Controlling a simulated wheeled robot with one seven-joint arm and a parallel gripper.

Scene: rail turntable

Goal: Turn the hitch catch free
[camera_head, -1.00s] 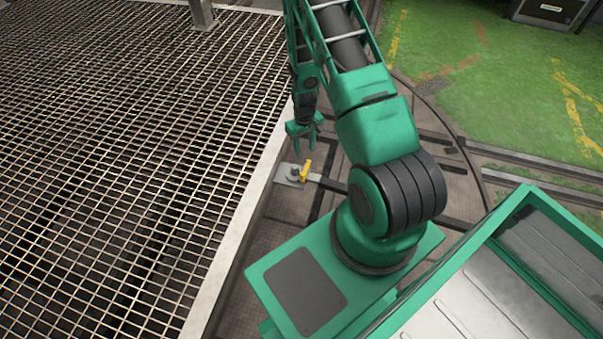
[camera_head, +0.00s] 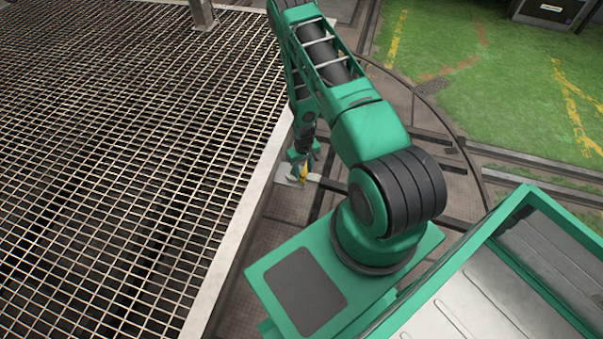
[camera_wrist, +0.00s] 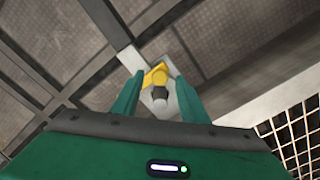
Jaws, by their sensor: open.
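The yellow hitch catch (camera_wrist: 156,75) sits on a pale metal plate (camera_wrist: 172,68) in the wrist view, with a dark round pivot at its near end. My gripper (camera_wrist: 160,85) is open, one green finger on each side of the catch. Whether either finger touches it I cannot tell. In the head view my gripper (camera_head: 302,164) is down over the catch (camera_head: 304,173), which is partly hidden by the fingers. The plate (camera_head: 285,174) shows to the left of it.
A metal grating (camera_head: 120,150) with a pale edge beam (camera_head: 235,235) lies left of the catch. A dark bar (camera_head: 333,184) runs right from the plate. Rails cross the turntable floor, and green ground (camera_head: 500,80) lies beyond.

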